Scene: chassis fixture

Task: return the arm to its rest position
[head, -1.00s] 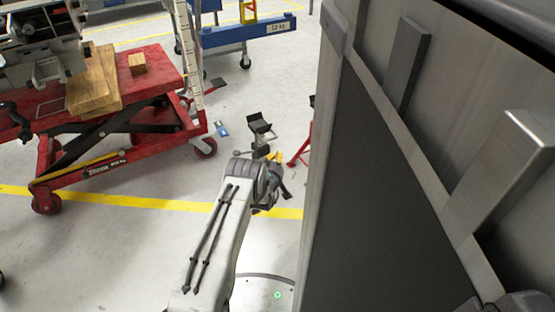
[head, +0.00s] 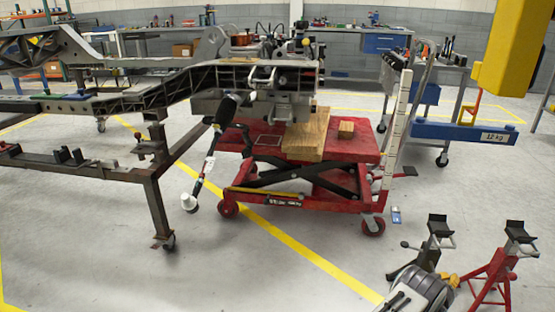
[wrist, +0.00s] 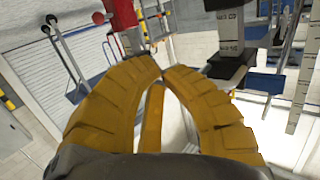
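My arm (head: 418,290) shows at the bottom right of the head view, folded low, with only its upper part in the frame. The yellow fingers of my gripper (head: 450,281) peek out beside it, mostly hidden by the arm.
A black jack stand (head: 432,245) and a red jack stand (head: 497,272) stand close to my arm. A red lift table (head: 365,152) with wooden blocks stands behind, beside a chassis frame (head: 155,195). Open floor (head: 270,270) lies to the left.

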